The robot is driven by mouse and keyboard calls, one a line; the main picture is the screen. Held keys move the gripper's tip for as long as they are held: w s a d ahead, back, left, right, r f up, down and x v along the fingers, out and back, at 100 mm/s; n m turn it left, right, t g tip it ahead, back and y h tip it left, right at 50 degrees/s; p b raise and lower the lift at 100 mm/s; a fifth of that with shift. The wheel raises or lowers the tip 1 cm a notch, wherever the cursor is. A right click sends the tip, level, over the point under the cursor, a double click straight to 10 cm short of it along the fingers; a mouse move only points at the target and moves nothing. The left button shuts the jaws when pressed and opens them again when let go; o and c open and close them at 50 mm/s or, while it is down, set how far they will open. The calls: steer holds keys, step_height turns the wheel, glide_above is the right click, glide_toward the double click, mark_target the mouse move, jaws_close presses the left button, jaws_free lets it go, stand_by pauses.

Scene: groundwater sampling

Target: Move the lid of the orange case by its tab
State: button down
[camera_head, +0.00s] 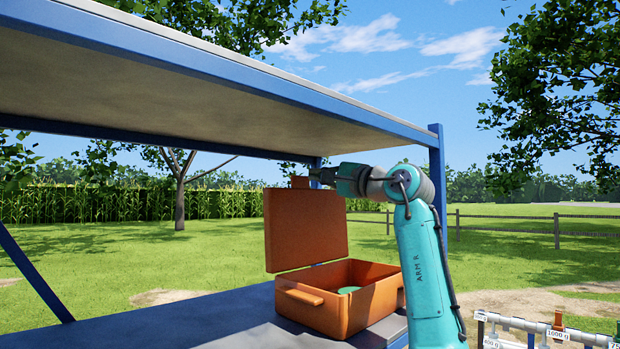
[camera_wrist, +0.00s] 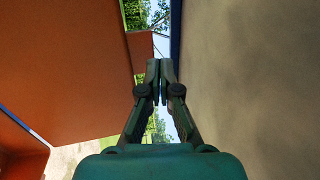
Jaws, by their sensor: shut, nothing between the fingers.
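The orange case (camera_head: 345,310) stands on the bench with its lid (camera_head: 305,232) raised about upright at the back left. A green round thing (camera_head: 349,290) shows inside the case. The lid's tab (camera_head: 300,182) sticks up from its top edge. My gripper (camera_head: 314,175) is shut and empty at the height of the tab, just to its right in the head view. In the wrist view the lid (camera_wrist: 65,70) fills the left side, and the tab (camera_wrist: 140,48) shows beyond my fingertips (camera_wrist: 160,68). I cannot tell whether they touch.
A canopy (camera_head: 200,70) with a blue frame hangs close above my gripper; its underside (camera_wrist: 250,80) fills the right of the wrist view. A blue post (camera_head: 437,170) stands behind my arm. A rack with hanging weights (camera_head: 557,325) is at lower right.

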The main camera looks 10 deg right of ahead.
steer(key=r+v, duration=0.1)
steer(key=v, duration=0.9)
steer(key=shift+r, duration=0.65)
